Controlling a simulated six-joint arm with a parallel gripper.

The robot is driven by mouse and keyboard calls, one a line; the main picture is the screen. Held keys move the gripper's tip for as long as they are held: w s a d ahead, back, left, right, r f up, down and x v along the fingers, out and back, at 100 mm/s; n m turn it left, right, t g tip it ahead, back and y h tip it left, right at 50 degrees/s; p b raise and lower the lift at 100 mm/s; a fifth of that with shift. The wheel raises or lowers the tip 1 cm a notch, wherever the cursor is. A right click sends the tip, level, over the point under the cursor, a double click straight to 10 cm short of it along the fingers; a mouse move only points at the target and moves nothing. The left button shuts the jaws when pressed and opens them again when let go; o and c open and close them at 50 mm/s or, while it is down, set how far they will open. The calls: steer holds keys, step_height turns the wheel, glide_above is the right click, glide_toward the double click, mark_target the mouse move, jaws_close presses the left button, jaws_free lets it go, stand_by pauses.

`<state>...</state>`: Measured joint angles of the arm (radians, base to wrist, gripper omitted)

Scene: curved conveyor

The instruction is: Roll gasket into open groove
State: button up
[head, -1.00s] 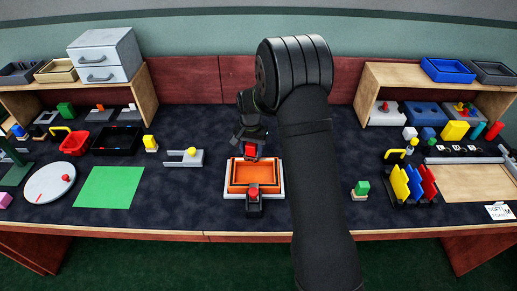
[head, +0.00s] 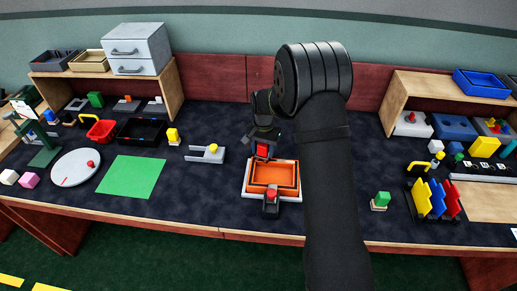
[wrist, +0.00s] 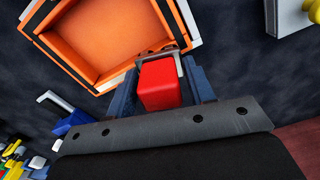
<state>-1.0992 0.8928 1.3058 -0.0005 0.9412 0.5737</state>
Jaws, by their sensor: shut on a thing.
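An orange rectangular frame (head: 272,175) with raised walls sits on a white base (head: 295,198) at the middle of the table. It also shows at the top of the wrist view (wrist: 112,35). A black fixture with a red knob (head: 271,194) stands at its front edge. My gripper (head: 263,150) is at the frame's back edge. It is shut on a red block (wrist: 160,85), with a grey metal bracket (wrist: 172,52) around its far end, close to the orange wall. I cannot tell the gasket apart from the frame or see its groove clearly.
A grey fork-shaped holder with a yellow knob (head: 207,153) stands to the left. A green mat (head: 131,176) and a white disc (head: 75,168) lie further left. Dark table is clear around the frame.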

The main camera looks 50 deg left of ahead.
steer(key=shift+w+d, duration=4.1)
steer(key=shift+w+d+r, duration=0.1)
steer(key=shift+r, duration=0.05)
step_height(320, 180, up, 8)
